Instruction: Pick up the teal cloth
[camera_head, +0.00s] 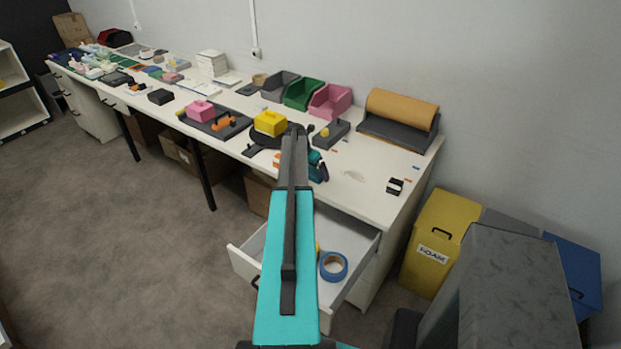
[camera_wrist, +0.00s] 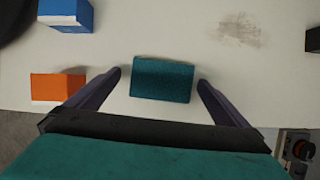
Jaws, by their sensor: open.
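The teal cloth (camera_wrist: 162,80) lies on the white desk near its front edge, in the wrist view. It looks like a small, neatly folded rectangle. My gripper (camera_wrist: 160,78) is open, with one dark finger on each side of the cloth and a gap on both sides. I cannot tell how far the fingertips are above the desk. In the head view my arm reaches over the desk, and I cannot tell the cloth apart from the teal parts at its end.
An orange box (camera_wrist: 58,87) lies left of the left finger and a blue box (camera_wrist: 66,14) farther back. A small black box (camera_head: 395,186) stands to the right. Below the desk, an open drawer (camera_head: 350,294) holds blue tape (camera_head: 333,266). Desk right of the cloth is mostly clear.

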